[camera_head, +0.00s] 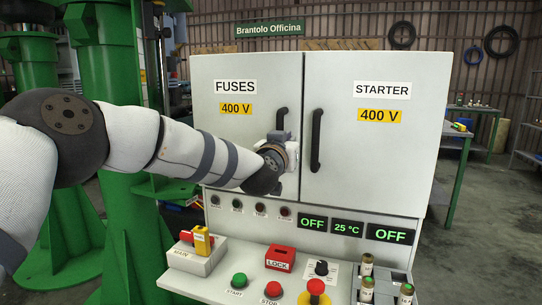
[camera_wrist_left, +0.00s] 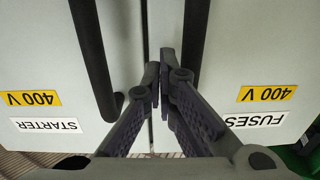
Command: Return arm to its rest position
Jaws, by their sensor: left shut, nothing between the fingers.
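My left arm (camera_head: 190,150) reaches in from the left across the front of the FUSES door (camera_head: 235,80). My left gripper (camera_head: 281,137) is in front of that door near the lower end of its black handle (camera_head: 282,105). In the left wrist view the gripper (camera_wrist_left: 163,78) is shut, its fingertips together with nothing between them. There the FUSES handle (camera_wrist_left: 194,40) passes just right of the fingertips; whether they touch it I cannot tell. My right gripper is not in view.
The STARTER door (camera_head: 375,140) is closed, with its own black handle (camera_head: 316,140). Below stand a panel with a yellow-and-red MAIN switch (camera_head: 202,240), a red LOCK block (camera_head: 280,258), push buttons and a fuse rack (camera_head: 385,290). Green columns (camera_head: 110,60) stand behind my arm.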

